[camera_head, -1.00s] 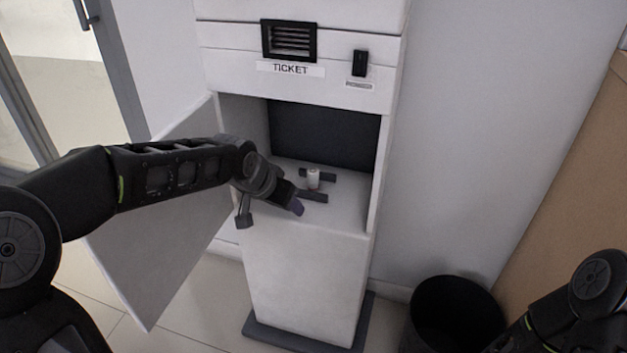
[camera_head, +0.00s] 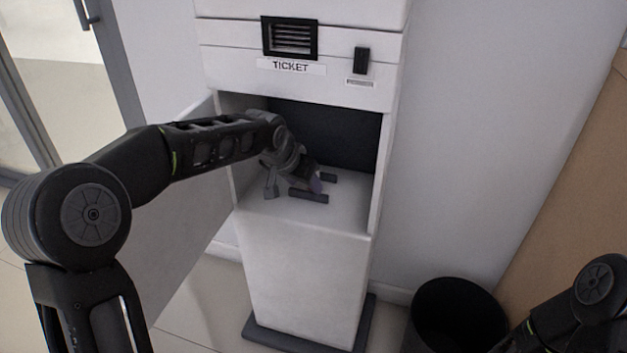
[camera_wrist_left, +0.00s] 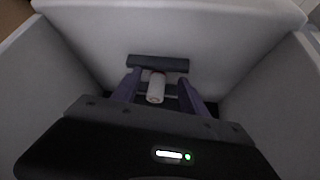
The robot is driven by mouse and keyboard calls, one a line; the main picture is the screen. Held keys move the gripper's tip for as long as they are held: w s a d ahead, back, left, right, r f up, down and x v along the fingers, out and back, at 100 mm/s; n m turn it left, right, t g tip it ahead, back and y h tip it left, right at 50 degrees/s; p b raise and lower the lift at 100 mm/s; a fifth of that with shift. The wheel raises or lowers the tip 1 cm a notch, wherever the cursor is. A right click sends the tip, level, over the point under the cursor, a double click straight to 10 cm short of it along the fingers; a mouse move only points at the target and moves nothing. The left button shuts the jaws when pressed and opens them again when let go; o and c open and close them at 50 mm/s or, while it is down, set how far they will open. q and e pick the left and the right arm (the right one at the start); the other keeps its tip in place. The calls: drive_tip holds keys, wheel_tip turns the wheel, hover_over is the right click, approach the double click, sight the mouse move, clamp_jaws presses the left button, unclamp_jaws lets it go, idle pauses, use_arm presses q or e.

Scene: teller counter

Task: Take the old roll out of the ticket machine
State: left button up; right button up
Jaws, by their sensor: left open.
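The ticket machine (camera_head: 300,270) stands upright with its door (camera_head: 190,262) open to the left. In the left wrist view, the old roll (camera_wrist_left: 156,87), small and whitish, sits inside the compartment between two dark bars. My left gripper (camera_head: 316,184) reaches into the compartment and hides the roll in the head view. In the left wrist view its two purple fingers (camera_wrist_left: 158,92) are open, one on each side of the roll, with gaps visible. My right gripper is out of view; only part of that arm shows at the lower right.
A black bin (camera_head: 455,318) stands on the floor right of the machine. The compartment's side walls (camera_wrist_left: 262,85) are close on both sides of the left gripper. A brown panel (camera_head: 570,190) is at the far right.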

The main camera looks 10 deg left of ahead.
use_arm(q)
drive_tip(key=w, duration=0.2)
drive_tip(key=w+d, duration=0.1)
drive_tip(key=shift+w+f+b, duration=0.3)
drive_tip(key=shift+f+b, duration=0.05)
drive_tip(key=shift+f, duration=0.05)
drive_tip(key=shift+w+f, duration=0.15)
drive_tip(key=shift+w, duration=0.05)
drive_tip(key=shift+c, duration=0.4)
clamp_jaws()
